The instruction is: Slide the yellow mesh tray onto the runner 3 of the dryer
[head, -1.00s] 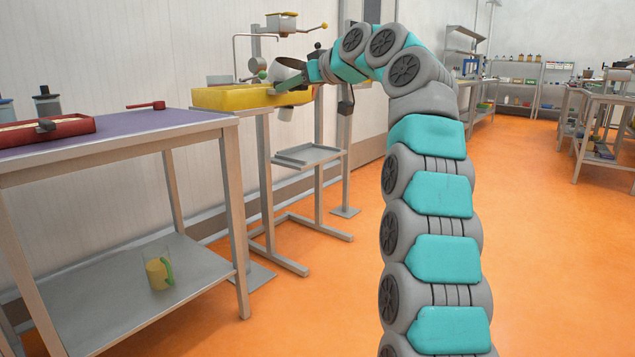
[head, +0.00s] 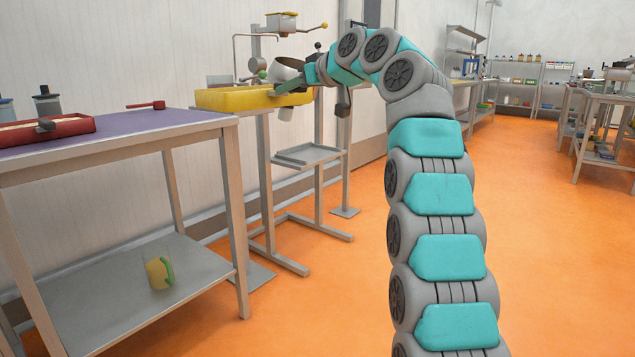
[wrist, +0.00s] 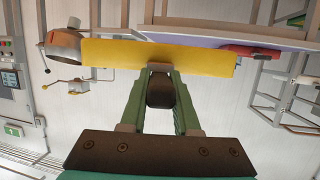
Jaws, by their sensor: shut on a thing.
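The yellow tray (head: 240,100) is held level at about the height of the purple-topped bench, just beyond its right end in the head view. The tray's mesh floor cannot be made out. I cannot identify the dryer or its numbered runners in either view.
The purple-topped bench (head: 120,130) carries a red tray (head: 45,131). A metal stand (head: 267,185) with a grey shelf (head: 305,155) and a lever-handled device (head: 282,24) stands close by the yellow tray. Orange floor (head: 330,280) is open to the right.

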